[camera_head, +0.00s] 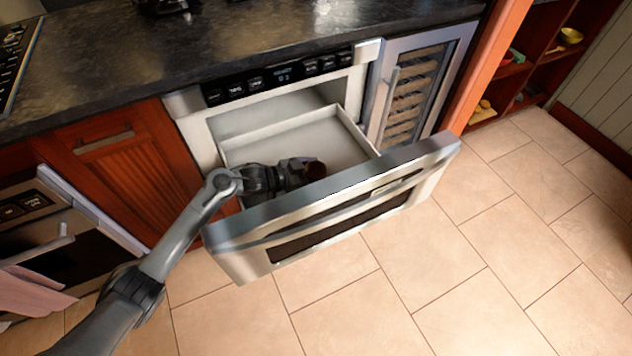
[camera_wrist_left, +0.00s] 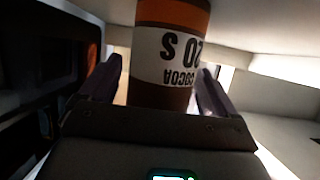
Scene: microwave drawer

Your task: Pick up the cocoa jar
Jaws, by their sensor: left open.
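The cocoa jar (camera_wrist_left: 166,60) is brown with an orange band and a white label reading COCOA, upside down in the left wrist view. In the head view only a small dark reddish-brown part of the jar (camera_head: 316,170) shows, inside the open microwave drawer (camera_head: 345,195). My left gripper (camera_head: 300,172) reaches into the drawer from the left. In the left wrist view my left gripper (camera_wrist_left: 163,95) is open, with one finger on each side of the jar. I cannot tell whether the fingers touch it. My right gripper is not in view.
The drawer's tall steel front (camera_head: 340,212) stands between the jar and the floor. A dark countertop (camera_head: 230,45) overhangs above. A wine cooler (camera_head: 415,85) is right of the drawer, and an oven (camera_head: 60,250) is at the left. The tiled floor in front is clear.

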